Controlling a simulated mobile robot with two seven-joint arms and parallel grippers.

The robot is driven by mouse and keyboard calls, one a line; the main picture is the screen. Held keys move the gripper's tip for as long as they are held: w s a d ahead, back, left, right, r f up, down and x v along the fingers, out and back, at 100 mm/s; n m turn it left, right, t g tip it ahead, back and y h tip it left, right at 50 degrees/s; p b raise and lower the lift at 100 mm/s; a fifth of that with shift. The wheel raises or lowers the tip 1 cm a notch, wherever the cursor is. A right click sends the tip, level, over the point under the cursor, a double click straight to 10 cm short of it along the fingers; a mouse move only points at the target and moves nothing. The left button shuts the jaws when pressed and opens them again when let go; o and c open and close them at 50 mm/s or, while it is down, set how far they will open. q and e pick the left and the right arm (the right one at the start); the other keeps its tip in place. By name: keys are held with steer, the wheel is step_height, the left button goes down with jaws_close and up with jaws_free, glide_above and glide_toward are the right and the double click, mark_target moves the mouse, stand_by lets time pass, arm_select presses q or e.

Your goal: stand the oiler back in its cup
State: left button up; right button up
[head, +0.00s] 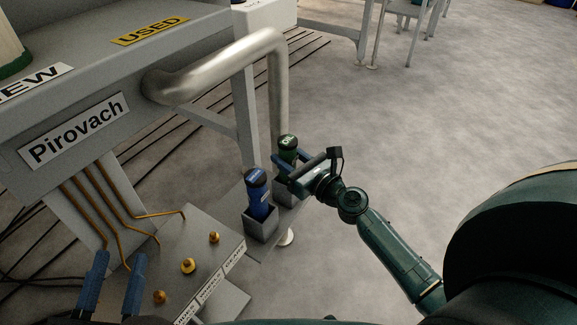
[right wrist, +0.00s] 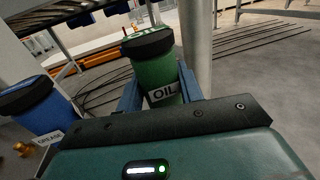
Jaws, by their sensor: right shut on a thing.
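The oiler (head: 288,143) is a green bottle with a black cap; it also shows in the right wrist view with its OIL label (right wrist: 162,92). My right gripper (head: 284,162) is shut around the oiler, its blue fingers on both sides. The oiler looks close to upright, over a grey square cup (head: 286,194). The gripper hides its lower part, so I cannot tell whether its base is inside the cup or above it. My left gripper (head: 116,268) is open and empty at the lower left, its two blue fingers apart.
A blue bottle (head: 257,188) labelled grease stands in the neighbouring grey cup (head: 261,228). A sloped panel (head: 205,255) with brass knobs and labels lies to the left. A thick bent pipe (head: 277,90) rises just behind the oiler. Open floor lies to the right.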

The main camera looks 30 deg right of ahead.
steer(key=shift+f, duration=0.15)
steer(key=shift+f, duration=0.15)
steer(key=o, duration=1.2)
steer(key=shift+r, duration=0.25)
arm_select(q)
steer(key=shift+d+b, duration=0.15)
steer(key=shift+b, duration=0.3)
arm_select(e)
steer(key=v, duration=1.2)
